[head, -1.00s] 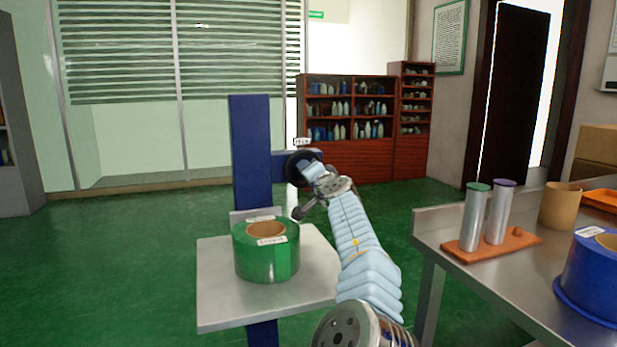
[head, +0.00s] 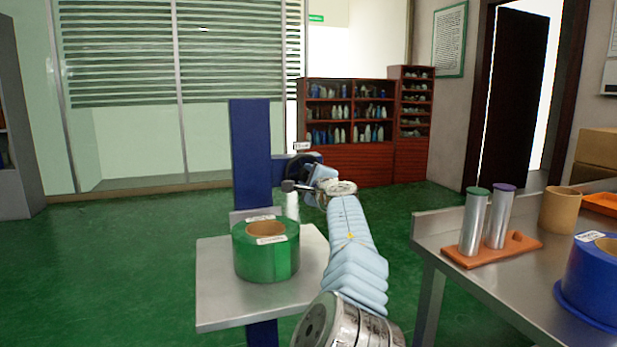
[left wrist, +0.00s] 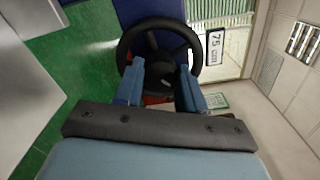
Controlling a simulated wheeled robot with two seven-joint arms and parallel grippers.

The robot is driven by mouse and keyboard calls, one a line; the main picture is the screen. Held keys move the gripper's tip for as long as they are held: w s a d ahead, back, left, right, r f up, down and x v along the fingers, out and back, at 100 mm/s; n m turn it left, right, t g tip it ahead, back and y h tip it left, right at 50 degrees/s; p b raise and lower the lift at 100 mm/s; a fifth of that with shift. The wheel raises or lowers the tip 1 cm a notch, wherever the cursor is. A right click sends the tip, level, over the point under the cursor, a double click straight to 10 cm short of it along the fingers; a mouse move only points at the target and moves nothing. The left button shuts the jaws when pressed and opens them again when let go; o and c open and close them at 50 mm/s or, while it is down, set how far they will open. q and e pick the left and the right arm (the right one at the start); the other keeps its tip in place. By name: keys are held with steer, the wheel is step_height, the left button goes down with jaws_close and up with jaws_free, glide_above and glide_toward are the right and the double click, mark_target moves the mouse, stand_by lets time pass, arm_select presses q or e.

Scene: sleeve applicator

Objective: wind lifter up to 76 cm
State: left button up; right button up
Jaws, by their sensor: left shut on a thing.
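The lifter has a blue column (head: 252,155) and a grey platform (head: 217,300). A green roll with a brown core (head: 265,262) rests on the platform. A black handwheel (head: 300,166) sits on the column's right side. In the left wrist view the handwheel (left wrist: 126,45) is seen face-on, with spokes and a hub. A small sign (head: 301,146) above it appears in the left wrist view (left wrist: 215,47) to read 75 cm. My left gripper (head: 318,180) is at the wheel; its blue fingers (left wrist: 160,88) are shut on its lower part. My right gripper is not in view.
A steel table (head: 450,225) at the right holds an orange rack (head: 490,251) with two capped tubes, a brown cylinder (head: 562,210) and a blue roll (head: 592,275). Red shelves (head: 345,170) stand behind. Green floor (head: 110,260) is clear at the left.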

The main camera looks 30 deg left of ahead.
arm_select(q)
steer(key=m+p, duration=0.1)
steer(key=m, duration=0.3)
steer(key=shift+m, duration=0.3)
steer(key=shift+m+p, duration=0.85)
steer(key=shift+m, duration=0.95)
steer(key=o, duration=1.1)
steer(key=shift+c, duration=0.2)
